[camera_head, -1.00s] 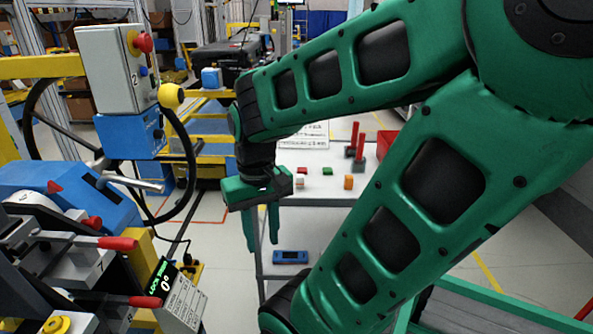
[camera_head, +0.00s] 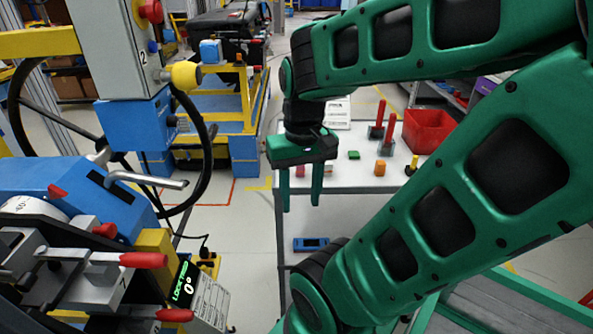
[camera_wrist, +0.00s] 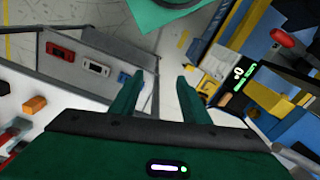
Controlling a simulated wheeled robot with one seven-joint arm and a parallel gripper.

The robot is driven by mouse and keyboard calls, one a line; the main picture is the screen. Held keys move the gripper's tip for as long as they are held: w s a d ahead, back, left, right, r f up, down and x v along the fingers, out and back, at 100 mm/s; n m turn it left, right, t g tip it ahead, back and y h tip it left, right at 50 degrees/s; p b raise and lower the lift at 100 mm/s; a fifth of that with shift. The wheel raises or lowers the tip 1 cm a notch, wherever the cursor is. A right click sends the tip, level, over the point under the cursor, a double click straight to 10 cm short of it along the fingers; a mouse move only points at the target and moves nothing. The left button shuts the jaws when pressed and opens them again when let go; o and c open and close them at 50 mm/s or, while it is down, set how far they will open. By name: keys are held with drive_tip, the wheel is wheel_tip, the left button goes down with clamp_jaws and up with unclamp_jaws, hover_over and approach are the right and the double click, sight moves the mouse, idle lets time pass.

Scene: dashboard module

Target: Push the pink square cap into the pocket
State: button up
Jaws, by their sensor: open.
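My gripper (camera_head: 301,207) hangs with its fingers pointing down in the head view, in front of the white table's (camera_head: 345,185) near left edge. Its two green fingers are apart with nothing between them; the wrist view also shows the gap (camera_wrist: 160,80). A small pinkish block (camera_head: 299,172), possibly the pink square cap, shows on the table behind the gripper, partly hidden by it. I cannot tell whether it is the cap. I cannot make out the pocket in either view.
A green block (camera_head: 354,155), an orange block (camera_head: 380,168) and red-handled pieces (camera_head: 388,132) stand on the table, with a red bin (camera_head: 428,130) behind. A blue device (camera_head: 311,244) lies on the lower shelf. A blue machine with red handles (camera_head: 143,260) stands at left.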

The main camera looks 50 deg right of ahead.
drive_tip(key=w+d+r+m, duration=0.2)
drive_tip(key=w+d+r, duration=0.2)
drive_tip(key=w+d, duration=0.35)
drive_tip(key=r+m, duration=0.1)
drive_tip(key=m, duration=0.1)
hover_over(300, 169)
drive_tip(key=d, duration=0.2)
drive_tip(key=f, duration=0.4)
drive_tip(key=shift+w+a, duration=0.15)
drive_tip(key=shift+w, duration=0.2)
drive_tip(key=shift+a+f, duration=0.2)
drive_tip(key=shift+f, duration=1.2)
drive_tip(key=shift+a+f, duration=0.15)
drive_tip(key=shift+f, duration=1.2)
drive_tip(key=shift+c, duration=0.3)
clamp_jaws()
